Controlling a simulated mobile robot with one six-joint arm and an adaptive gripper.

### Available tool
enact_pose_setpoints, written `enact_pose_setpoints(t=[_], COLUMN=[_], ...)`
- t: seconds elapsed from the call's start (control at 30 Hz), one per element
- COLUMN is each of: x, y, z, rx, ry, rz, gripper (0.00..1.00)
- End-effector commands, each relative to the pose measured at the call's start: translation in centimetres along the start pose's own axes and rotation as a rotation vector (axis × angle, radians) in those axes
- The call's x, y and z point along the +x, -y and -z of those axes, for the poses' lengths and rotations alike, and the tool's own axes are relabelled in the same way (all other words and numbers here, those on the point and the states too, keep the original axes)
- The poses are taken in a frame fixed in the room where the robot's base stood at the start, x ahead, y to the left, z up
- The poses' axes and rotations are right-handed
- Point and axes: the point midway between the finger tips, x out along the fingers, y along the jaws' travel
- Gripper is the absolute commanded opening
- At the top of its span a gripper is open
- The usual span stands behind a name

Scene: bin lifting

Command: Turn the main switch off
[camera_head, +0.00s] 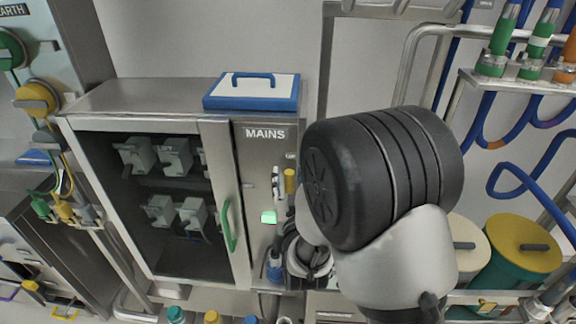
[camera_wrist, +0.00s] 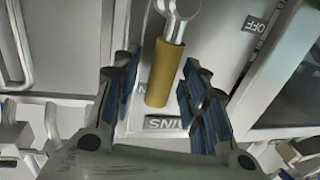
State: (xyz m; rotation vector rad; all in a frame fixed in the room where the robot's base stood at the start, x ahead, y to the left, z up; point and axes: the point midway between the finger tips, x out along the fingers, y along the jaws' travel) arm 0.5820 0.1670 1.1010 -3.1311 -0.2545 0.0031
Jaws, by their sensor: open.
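The main switch has a yellow handle (camera_wrist: 165,72) on a metal lever with a round pivot end. It also shows in the head view as a small yellow piece (camera_head: 290,181) on the front of the cabinet marked MAINS (camera_head: 265,133). In the wrist view the handle lies between the two blue-padded fingers of my gripper (camera_wrist: 156,66), which are open. I cannot tell whether either finger touches it. An OFF label (camera_wrist: 254,24) is to the right of the lever. The handle end is beside a partly hidden label with an N. My arm hides part of the cabinet's right side.
A blue-and-white case (camera_head: 252,104) lies on the cabinet. The cabinet's glass door has a green handle (camera_head: 228,226). A small green-lit indicator (camera_head: 268,217) is below the switch.

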Motion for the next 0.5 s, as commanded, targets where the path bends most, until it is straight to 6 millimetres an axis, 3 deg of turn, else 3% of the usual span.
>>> enact_pose_setpoints(t=[0.37,0.5], x=[-0.20,-0.19], y=[0.04,0.04], z=[0.00,0.00], rx=[0.000,0.000], ry=[0.000,0.000], rz=[0.000,0.000], gripper=[0.40,0.32])
